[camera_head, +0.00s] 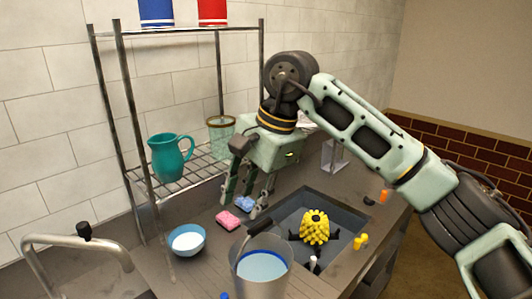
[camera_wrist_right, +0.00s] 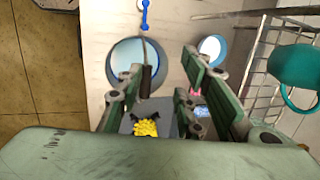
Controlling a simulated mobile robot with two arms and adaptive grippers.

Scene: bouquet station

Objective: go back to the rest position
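My right gripper (camera_head: 243,203) hangs fingers-down above the counter, in front of the wire shelf and left of the sink. Its fingers are apart with nothing visible between them. In the right wrist view the spread fingers (camera_wrist_right: 165,95) show over the bucket and the yellow object. My left gripper is in neither view.
The sink (camera_head: 285,212) holds a knobbly yellow object (camera_head: 315,228). A bucket of water (camera_head: 262,268), a blue bowl (camera_head: 187,241), a pink sponge (camera_head: 228,220) and a blue sponge (camera_head: 245,203) are nearby. A teal pitcher (camera_head: 168,160) stands on the shelf. A faucet (camera_head: 75,242) is at left.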

